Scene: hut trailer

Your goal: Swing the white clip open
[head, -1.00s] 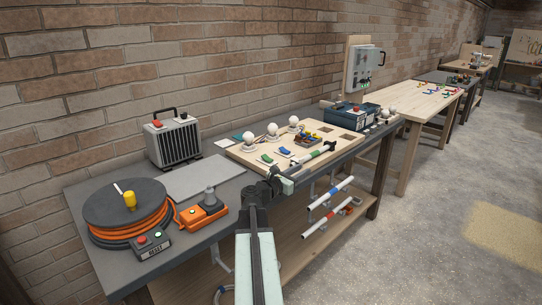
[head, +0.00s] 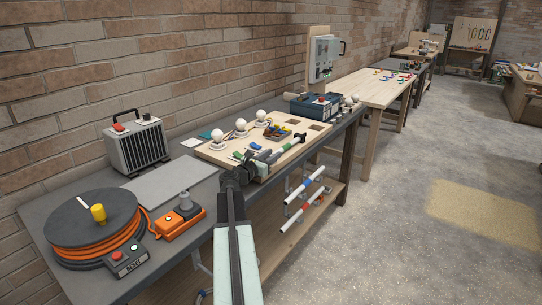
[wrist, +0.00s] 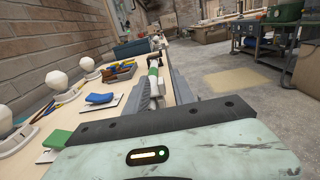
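I cannot make out the white clip for certain in either view. A white tube with a green band (head: 288,146) lies along the front edge of the wooden board (head: 212,152); it also shows in the wrist view (wrist: 153,72), beyond my fingers. White tubes with a blue band (head: 315,174) and a red band (head: 292,219) run below the table's front edge on small holders. My gripper (head: 238,172) is at the near front corner of the board. In the wrist view my gripper (wrist: 165,88) points along the board's front edge; its opening is unclear and I see nothing held.
Several white bulbs (head: 261,117), a tray of coloured parts (head: 276,130) and a blue box (head: 312,104) are on the board or behind it. A cable reel (head: 75,225), an orange box (head: 180,221) and a heater (head: 138,144) stand at left. The floor at right is clear.

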